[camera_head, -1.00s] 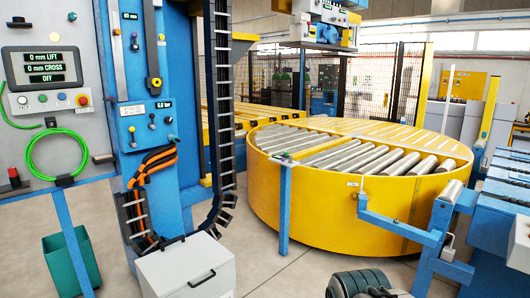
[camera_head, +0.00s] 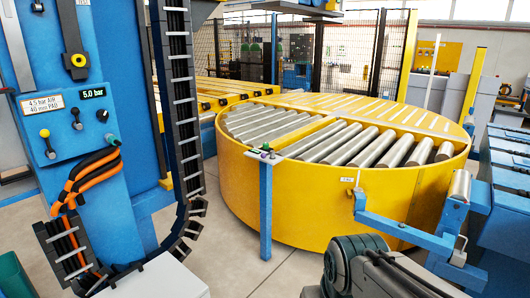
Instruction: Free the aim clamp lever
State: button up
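No lever in view carries a readable "aim clamp" label, so I cannot tell which one it is. On the blue column (camera_head: 120,75) at the left are a lever with a yellow knob (camera_head: 45,134), a lever with a dark knob (camera_head: 75,114) and a green-tipped knob (camera_head: 113,141). Higher up is a black handle with a yellow-ringed hub (camera_head: 75,60). A slim grey bar (camera_head: 18,45) runs along the column's left side. My dark grey arm shows at the bottom right, apart from the column. My gripper is not in view.
A large yellow roller turntable (camera_head: 330,200) fills the middle, with a blue post (camera_head: 266,210) before it. Orange hoses (camera_head: 85,180) and a black cable chain (camera_head: 185,110) hang by the column. A pale box top (camera_head: 160,280) stands at front. Some grey floor (camera_head: 235,250) is clear.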

aim_at(272, 153)
jog(key=z, duration=0.1)
jog(key=i, duration=2.85)
jog(key=z, duration=0.15)
